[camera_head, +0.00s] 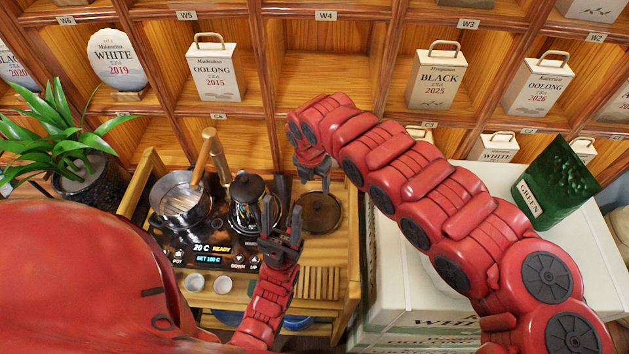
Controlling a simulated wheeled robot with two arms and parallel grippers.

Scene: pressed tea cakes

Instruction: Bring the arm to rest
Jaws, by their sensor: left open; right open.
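My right arm reaches in from the right. Its gripper (317,180) points down above the round dark tray at the back right of the tea cart, open with nothing seen in it. My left gripper (282,218) is raised over the middle of the cart, fingers pointing up and apart, with nothing between them. It is in front of the dark glass-and-black press pot (247,190), and the picture does not show whether they touch. Part of the tray (320,215) is hidden behind my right gripper.
The wooden cart holds a pot with a ladle (181,196), a lit control panel (205,255) and two white cups (194,283). A plant (65,140) stands left. Shelves of tea boxes (215,72) line the back. A green bag (555,185) stands on white boxes (400,270) at right.

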